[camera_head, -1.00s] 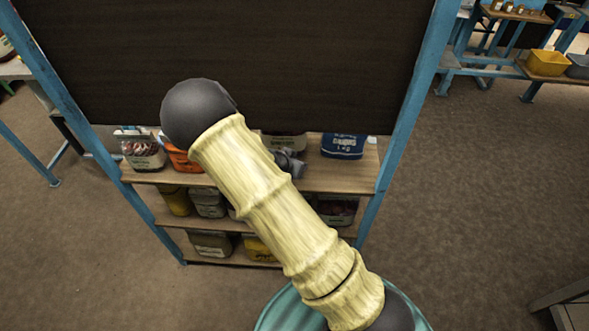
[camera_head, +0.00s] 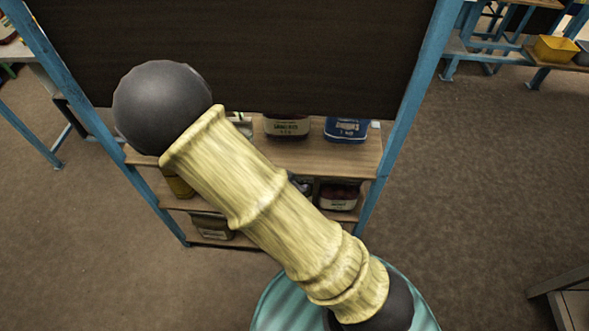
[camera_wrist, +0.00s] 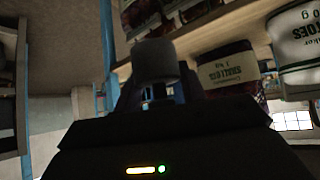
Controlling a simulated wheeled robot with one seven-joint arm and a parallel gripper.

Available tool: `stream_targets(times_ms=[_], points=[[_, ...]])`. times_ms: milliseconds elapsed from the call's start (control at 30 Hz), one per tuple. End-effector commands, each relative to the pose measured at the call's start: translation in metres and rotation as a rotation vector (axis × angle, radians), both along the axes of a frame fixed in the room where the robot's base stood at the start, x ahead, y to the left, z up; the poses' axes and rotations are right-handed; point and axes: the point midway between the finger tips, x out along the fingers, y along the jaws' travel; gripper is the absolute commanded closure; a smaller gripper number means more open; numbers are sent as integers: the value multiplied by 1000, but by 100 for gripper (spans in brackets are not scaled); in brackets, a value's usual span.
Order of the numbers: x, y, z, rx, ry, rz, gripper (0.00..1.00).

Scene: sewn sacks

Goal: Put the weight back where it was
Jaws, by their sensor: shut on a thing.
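A grey, blunt-ended weight (camera_wrist: 155,58) is held between the fingers of my gripper (camera_wrist: 157,82) in the wrist view. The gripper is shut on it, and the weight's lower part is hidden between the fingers. In the head view my own arm hides both gripper and weight. The weight is in front of the shelves. A sack with a pale label reading 1 kg (camera_wrist: 229,72) is just right of it in the wrist view. That labelled sack also seems to show on the top shelf in the head view (camera_head: 287,126).
A blue onions sack (camera_head: 346,129) stands at the right of the wooden top shelf (camera_head: 335,160). A red-filled sack (camera_head: 339,196) is on the shelf below. Blue uprights (camera_head: 405,110) frame the rack, with a dark panel (camera_head: 300,50) above.

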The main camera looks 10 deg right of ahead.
Motion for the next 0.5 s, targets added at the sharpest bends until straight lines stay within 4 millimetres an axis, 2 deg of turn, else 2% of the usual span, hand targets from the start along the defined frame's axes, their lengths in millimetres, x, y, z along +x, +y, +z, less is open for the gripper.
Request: stream_targets(times_ms=[67,500], points=[[-6,1,7,-4,3,2,100],[-32,11,7,-3,2,2,100]])
